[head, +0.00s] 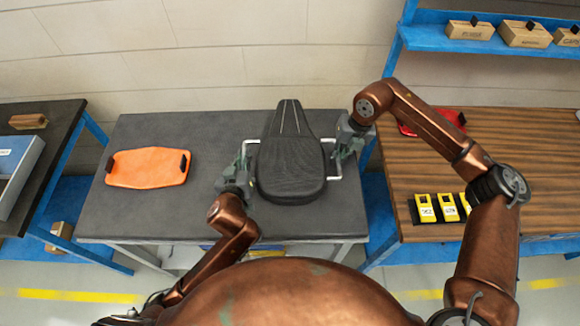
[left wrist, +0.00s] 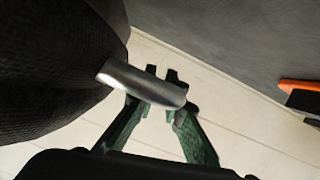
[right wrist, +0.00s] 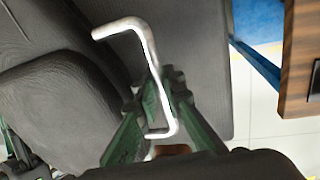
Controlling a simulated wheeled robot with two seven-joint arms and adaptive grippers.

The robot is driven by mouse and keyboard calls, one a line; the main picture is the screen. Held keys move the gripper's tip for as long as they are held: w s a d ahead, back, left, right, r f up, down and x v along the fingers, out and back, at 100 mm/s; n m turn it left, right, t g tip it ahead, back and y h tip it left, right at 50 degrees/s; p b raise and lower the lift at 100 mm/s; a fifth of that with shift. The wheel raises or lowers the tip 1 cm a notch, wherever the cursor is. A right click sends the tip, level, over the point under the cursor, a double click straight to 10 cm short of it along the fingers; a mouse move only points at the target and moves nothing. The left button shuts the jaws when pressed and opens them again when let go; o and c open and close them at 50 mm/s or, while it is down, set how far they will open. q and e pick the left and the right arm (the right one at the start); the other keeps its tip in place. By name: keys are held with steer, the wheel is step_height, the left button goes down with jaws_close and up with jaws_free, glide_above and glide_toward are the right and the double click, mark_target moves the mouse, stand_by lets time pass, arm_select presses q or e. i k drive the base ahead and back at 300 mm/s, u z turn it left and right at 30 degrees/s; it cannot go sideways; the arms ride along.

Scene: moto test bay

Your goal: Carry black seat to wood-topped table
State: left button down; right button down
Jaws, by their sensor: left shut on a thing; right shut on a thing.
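The black seat (head: 290,165) is over the dark grey table in the head view, its narrow end toward the wall. A metal handle sticks out on each side. My left gripper (head: 241,166) is shut on the left handle (left wrist: 145,85), beside the seat. My right gripper (head: 344,150) is shut on the right handle (right wrist: 150,70). I cannot tell whether the seat touches the table below it. The wood-topped table (head: 510,150) stands at the right in the head view; its edge also shows in the right wrist view (right wrist: 297,60).
An orange panel (head: 147,168) with black grips lies on the grey table (head: 115,215). On the wood top are a red part (head: 432,122), partly behind my right arm, and yellow devices (head: 447,207). A blue shelf with boxes (head: 525,34) hangs above. A gap separates the tables.

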mark_target(535, 173)
steer(key=z, duration=0.5)
steer(key=k, duration=0.65)
steer(key=z, duration=0.95)
steer(key=k, duration=0.65)
steer(key=z, duration=1.3)
steer(key=i, duration=3)
steer(key=u, duration=1.15)
steer(key=i, duration=0.55)
steer(key=u, duration=0.45)
